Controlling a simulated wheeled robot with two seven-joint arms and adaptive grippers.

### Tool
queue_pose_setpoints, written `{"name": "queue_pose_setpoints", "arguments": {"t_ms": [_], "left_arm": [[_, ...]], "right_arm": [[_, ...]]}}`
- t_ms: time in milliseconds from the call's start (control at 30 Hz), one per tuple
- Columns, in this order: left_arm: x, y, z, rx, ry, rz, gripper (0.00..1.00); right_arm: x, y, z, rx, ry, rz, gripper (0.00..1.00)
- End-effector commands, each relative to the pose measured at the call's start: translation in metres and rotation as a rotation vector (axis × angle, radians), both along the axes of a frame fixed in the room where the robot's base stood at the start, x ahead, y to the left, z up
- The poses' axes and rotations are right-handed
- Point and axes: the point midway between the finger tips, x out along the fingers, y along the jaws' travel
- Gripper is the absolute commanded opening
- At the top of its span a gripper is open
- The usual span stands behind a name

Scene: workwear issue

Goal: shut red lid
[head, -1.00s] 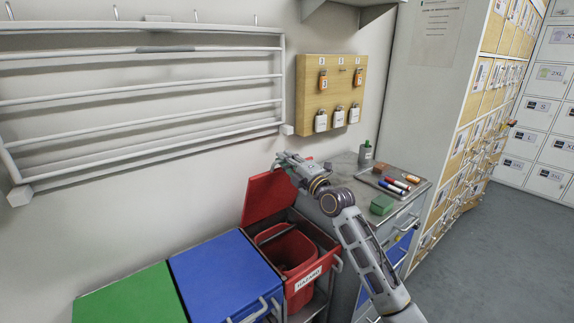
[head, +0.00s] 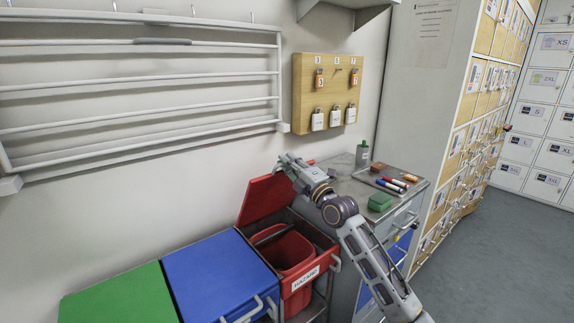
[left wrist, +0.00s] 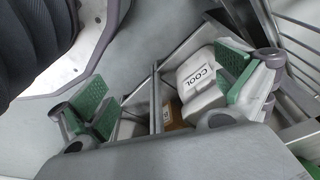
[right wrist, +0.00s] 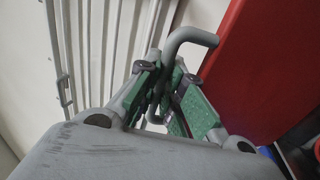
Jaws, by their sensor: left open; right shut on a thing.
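The red lid (head: 266,199) stands raised, tilted back towards the wall, above the open red bin (head: 290,250) labelled HAZARD. In the head view my right gripper (head: 286,160) is at the lid's upper edge. In the right wrist view, the green pads of my right gripper (right wrist: 166,97) are closed on a bent grey handle (right wrist: 192,36) beside the red lid (right wrist: 255,65). The pads hide part of the handle. My left gripper (left wrist: 165,98) shows only in the left wrist view, open, with a white item marked COOL (left wrist: 200,78) beyond its fingers.
Closed blue (head: 215,275) and green (head: 120,295) lids lie left of the red bin. A grey cabinet (head: 345,170) on the right carries a green box (head: 380,202), markers and a bottle (head: 363,153). A white wall rack (head: 140,95) hangs above the bins.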

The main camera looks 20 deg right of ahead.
Motion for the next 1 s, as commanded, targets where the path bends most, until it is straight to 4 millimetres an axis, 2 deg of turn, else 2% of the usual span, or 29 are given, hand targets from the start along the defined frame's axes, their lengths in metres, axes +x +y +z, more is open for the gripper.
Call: {"name": "queue_pose_setpoints", "arguments": {"t_ms": [33, 400, 1000], "left_arm": [[0.002, -0.002, 0.004, -0.003, 0.0, -0.001, 1.0], [0.012, -0.014, 0.042, -0.019, 0.005, -0.007, 1.0], [0.018, -0.026, 0.094, -0.045, -0.01, -0.015, 1.0]], "right_arm": [[0.0, -0.003, -0.005, -0.002, -0.001, -0.004, 0.0], [-0.011, -0.007, -0.011, 0.011, -0.039, -0.005, 0.0], [-0.027, -0.013, -0.023, 0.033, -0.099, -0.004, 0.0]]}}
